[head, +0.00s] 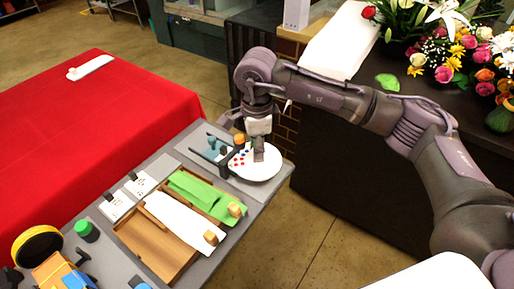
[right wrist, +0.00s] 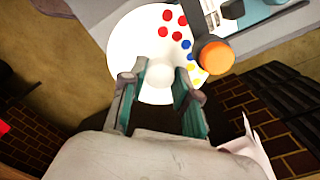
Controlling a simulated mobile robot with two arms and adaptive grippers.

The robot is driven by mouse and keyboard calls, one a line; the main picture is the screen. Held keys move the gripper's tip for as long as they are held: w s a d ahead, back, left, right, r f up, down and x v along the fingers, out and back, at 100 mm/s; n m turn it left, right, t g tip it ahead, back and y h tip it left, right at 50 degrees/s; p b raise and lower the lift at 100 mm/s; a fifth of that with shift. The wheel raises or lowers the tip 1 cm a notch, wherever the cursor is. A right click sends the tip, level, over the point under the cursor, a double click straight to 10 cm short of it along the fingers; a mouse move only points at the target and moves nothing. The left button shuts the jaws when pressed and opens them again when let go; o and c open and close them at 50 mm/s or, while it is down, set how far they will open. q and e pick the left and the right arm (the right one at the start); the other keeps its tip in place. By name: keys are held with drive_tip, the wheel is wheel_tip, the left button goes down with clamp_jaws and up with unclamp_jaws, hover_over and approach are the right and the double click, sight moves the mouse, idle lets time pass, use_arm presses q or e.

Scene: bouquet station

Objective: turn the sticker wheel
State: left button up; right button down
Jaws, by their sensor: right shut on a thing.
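The sticker wheel (head: 266,172) is a white disc at the far right corner of the grey bench, with red, blue and yellow dots on its left part. It also shows in the right wrist view (right wrist: 140,40), where its dots lie to the upper right. My right gripper (head: 258,152) points down onto the wheel from above. In the right wrist view its two fingers (right wrist: 158,80) are closed around a small white knob (right wrist: 160,62) on the wheel. The finger tips partly hide the knob's sides. My left gripper is not in view.
A dark bracket with an orange knob (right wrist: 215,55) overlaps the wheel's edge. Wooden trays with a green sheet (head: 195,190) and a white sheet (head: 178,220) lie left of the wheel. A red-covered table (head: 80,135) and a dark flower counter (head: 365,140) flank the bench.

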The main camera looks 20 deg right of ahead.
drive_tip(key=shift+r, duration=0.1)
drive_tip(key=c, duration=0.8)
unclamp_jaws()
drive_tip(key=shift+c, duration=0.2)
wheel_tip(320, 180, up, 12)
